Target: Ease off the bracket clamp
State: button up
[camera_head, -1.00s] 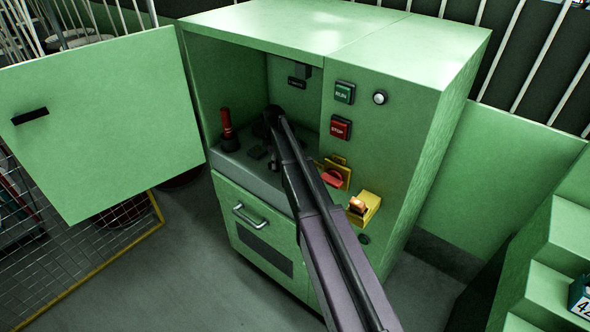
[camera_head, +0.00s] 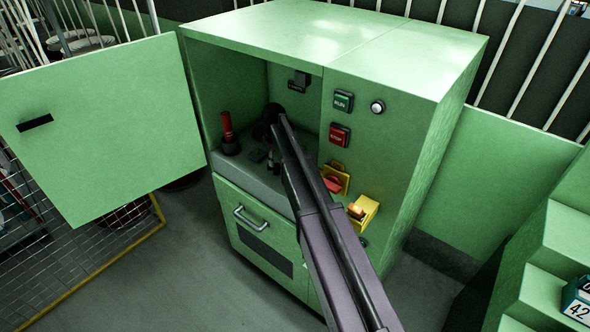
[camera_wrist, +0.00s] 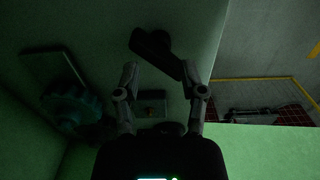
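The green cabinet (camera_head: 270,195) stands open, and my arm reaches into its left bay. My gripper (camera_wrist: 165,80) is open in the wrist view, its two fingers apart with nothing between the tips. A dark elongated handle (camera_wrist: 156,52) lies just beyond the fingertips, not touched as far as I can tell. In the head view a red-handled lever (camera_head: 227,128) stands upright on the bay's shelf. The wrist view is dark; I cannot tell which part is the bracket clamp.
The cabinet door (camera_head: 105,125) is swung open at left. The right panel carries a green RUN button (camera_head: 343,101), red STOP button (camera_head: 339,135), red rotary switch (camera_head: 333,184) and yellow-housed switch (camera_head: 364,211). Green steps (camera_head: 555,255) stand at right.

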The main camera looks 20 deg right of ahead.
jog(key=shift+r+p, duration=5.5)
jog(key=shift+r, duration=0.35)
jog(key=s+r+m+p, duration=0.2)
jog(key=s+m, duration=0.1)
jog(key=s, duration=1)
jog(key=s+r+m+p, duration=0.1)
jog(key=s+m, duration=0.2)
jog(key=s, duration=1)
jog(key=shift+r+p, duration=0.35)
jog(key=shift+f+m, duration=0.1)
jog(key=shift+m, duration=0.2)
jog(key=m+b, duration=0.4)
jog(key=m, duration=1.6)
send_over(276, 164)
notch_tip(276, 164, down, 4)
jog(key=shift+w, duration=0.15)
jog(key=shift+f+b, duration=0.25)
jog(key=shift+b, duration=0.1)
